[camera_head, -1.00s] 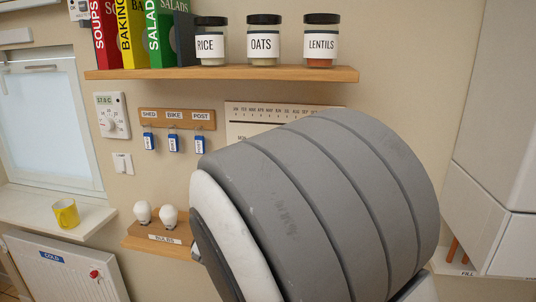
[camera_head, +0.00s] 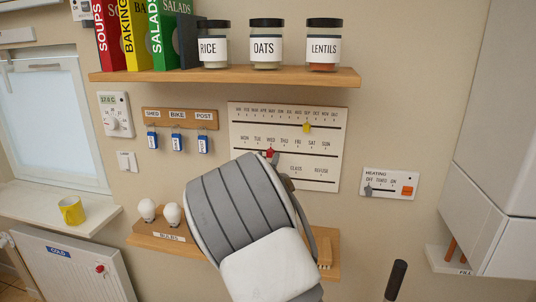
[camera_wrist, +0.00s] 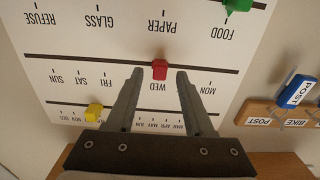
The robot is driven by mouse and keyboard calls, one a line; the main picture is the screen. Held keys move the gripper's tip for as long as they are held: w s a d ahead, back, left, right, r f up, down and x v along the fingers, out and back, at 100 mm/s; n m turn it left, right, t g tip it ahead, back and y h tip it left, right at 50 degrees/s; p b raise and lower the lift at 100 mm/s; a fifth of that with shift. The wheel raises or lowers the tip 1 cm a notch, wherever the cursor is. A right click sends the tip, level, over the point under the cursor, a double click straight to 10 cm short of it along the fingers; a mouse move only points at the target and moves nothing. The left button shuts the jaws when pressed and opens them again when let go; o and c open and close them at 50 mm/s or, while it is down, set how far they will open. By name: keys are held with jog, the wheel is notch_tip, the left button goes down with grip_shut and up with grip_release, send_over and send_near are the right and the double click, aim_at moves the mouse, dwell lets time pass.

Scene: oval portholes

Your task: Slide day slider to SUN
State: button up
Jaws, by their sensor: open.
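The white calendar board (camera_head: 325,165) hangs on the wall with month, day and bin rows. The day slider is a red block (camera_wrist: 159,69), sitting at WED; it also shows in the head view (camera_head: 270,153). The SUN mark is at the right end of the day row in the head view and at the left in the upside-down wrist view. My gripper (camera_wrist: 160,74) is open, with one finger on each side of the red slider and gaps visible between. THU is hidden behind a finger in the wrist view.
A yellow slider (camera_head: 306,127) sits on the month row, and a green slider (camera_wrist: 238,6) near FOOD. Key tags (camera_head: 177,143) hang left of the board. A heating panel (camera_head: 389,184) is to its right. A shelf with jars (camera_head: 266,46) is above.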

jog(key=shift+w+d, duration=0.1)
jog(key=shift+w, duration=0.45)
grip_shut()
dwell(1.1)
